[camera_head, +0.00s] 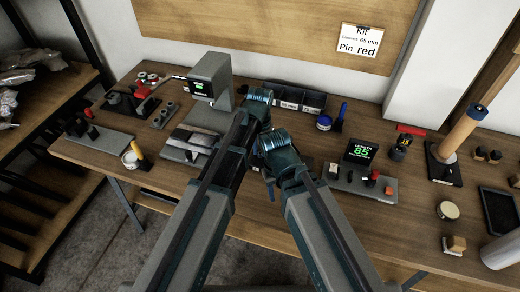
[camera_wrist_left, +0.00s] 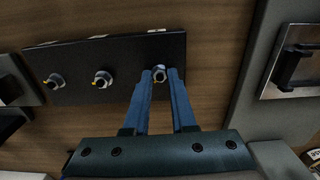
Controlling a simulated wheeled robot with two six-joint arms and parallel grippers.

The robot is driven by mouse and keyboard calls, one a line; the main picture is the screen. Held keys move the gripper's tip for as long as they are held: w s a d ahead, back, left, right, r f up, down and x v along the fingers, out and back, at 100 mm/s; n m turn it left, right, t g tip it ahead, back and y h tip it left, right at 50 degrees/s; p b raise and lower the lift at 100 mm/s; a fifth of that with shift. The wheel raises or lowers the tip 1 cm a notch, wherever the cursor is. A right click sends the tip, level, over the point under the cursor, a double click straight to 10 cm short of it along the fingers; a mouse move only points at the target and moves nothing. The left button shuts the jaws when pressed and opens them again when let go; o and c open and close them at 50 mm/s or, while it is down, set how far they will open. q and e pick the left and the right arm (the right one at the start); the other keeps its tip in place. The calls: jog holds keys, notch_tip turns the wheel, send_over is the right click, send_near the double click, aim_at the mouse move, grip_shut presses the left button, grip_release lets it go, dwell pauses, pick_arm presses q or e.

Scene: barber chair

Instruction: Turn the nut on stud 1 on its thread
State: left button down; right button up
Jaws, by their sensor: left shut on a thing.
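In the left wrist view a black plate (camera_wrist_left: 125,62) carries three studs with nuts in a row. The left nut (camera_wrist_left: 55,81) and the middle nut (camera_wrist_left: 102,79) stand free, each with a small yellow mark. My left gripper (camera_wrist_left: 160,74) has its two blue fingers closed around the right-hand nut (camera_wrist_left: 159,71), one finger on each side. I cannot read which stud is number 1. In the head view my arms cover the middle of the bench, and I cannot make out the plate or either set of fingertips there.
The wooden bench (camera_head: 415,245) holds a grey press (camera_head: 209,85) left of my arms and a length gauge (camera_head: 361,151) right of them. A dark bin row (camera_head: 300,97) stands behind. In the wrist view a grey fixture (camera_wrist_left: 268,100) flanks the plate on the right.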

aim_at(260, 154)
pick_arm(q)
jog(key=m, duration=0.5)
jog(key=shift+m, duration=2.3)
jog(key=c, duration=0.7)
grip_release()
jog(key=shift+c, duration=0.2)
notch_tip(260, 154, up, 14)
jog(key=p, duration=1.3)
jog(key=shift+p, duration=0.4)
pick_arm(e)
notch_tip(260, 154, up, 14)
